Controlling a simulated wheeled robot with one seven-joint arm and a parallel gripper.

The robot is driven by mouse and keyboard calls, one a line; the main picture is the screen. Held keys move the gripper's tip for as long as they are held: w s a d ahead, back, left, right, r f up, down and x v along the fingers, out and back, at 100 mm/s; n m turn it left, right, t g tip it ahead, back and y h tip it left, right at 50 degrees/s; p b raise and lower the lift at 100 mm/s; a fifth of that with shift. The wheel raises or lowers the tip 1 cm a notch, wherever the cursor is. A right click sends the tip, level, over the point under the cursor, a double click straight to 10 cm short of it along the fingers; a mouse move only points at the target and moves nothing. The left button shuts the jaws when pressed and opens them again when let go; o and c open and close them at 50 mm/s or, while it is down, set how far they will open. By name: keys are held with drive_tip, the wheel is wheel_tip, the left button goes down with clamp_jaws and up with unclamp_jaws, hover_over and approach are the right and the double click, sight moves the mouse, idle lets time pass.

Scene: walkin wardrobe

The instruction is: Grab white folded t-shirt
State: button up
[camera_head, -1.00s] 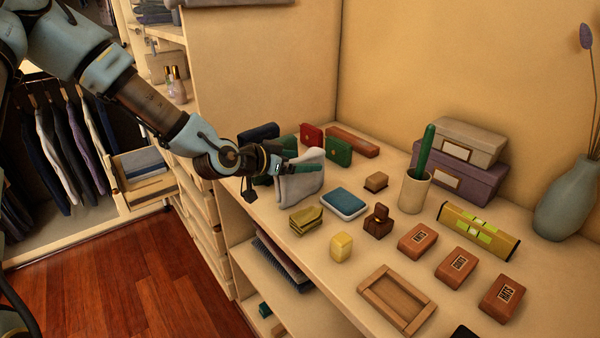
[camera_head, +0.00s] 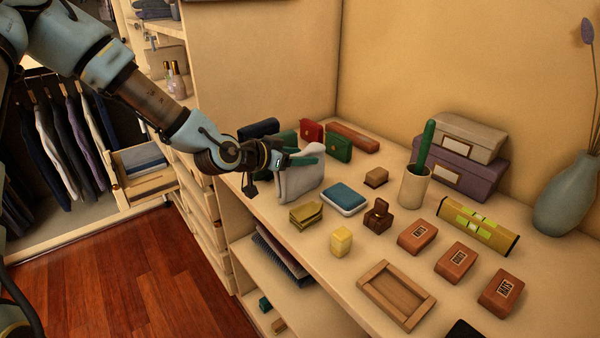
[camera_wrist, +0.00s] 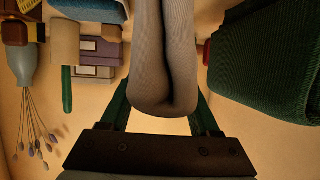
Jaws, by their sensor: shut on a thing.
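The white folded t-shirt (camera_head: 300,183) looks light grey and stands upright on its edge near the left end of the wooden shelf top. My gripper (camera_head: 306,159) reaches in from the left and is shut on its upper part. In the wrist view, the t-shirt (camera_wrist: 163,60) fills the middle as a folded bundle between the two green fingers of my gripper (camera_wrist: 160,115). Its lower edge seems at or very near the shelf top; I cannot tell whether it touches.
A green wallet (camera_head: 338,146) and a red one (camera_head: 311,132) stand just behind. A blue-white folded item (camera_head: 344,199) and olive folded item (camera_head: 306,214) lie close at the right and front. A cup with a green stick (camera_head: 414,186) and a vase (camera_head: 568,197) stand farther right.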

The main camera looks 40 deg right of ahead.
clamp_jaws()
drive_tip(key=shift+r, duration=0.1)
